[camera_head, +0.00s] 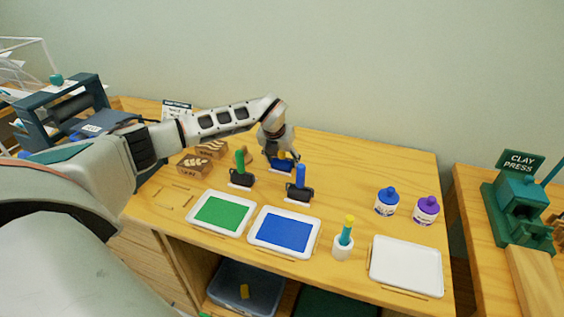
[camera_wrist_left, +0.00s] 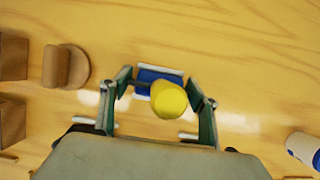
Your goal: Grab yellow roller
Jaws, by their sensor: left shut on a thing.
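The yellow roller shows its round yellow handle (camera_wrist_left: 168,99) end-on between the fingers in the left wrist view. In the head view only a little of its yellow (camera_head: 281,154) shows under my left gripper (camera_head: 279,151). My left gripper (camera_wrist_left: 160,108) is shut on the yellow roller near the back of the table. A blue and white piece (camera_wrist_left: 158,75) shows just beyond the handle; I cannot tell whether it touches the roller. The gripper hides most of the roller in the head view. My right gripper is not in view.
A green-handled roller (camera_head: 240,166) and a blue-handled roller (camera_head: 300,181) stand close in front. Green (camera_head: 221,213) and blue (camera_head: 284,231) paint trays lie nearer. Wooden stamp blocks (camera_head: 194,165) are to the left. Paint bottles (camera_head: 387,203) stand right; the back right table is clear.

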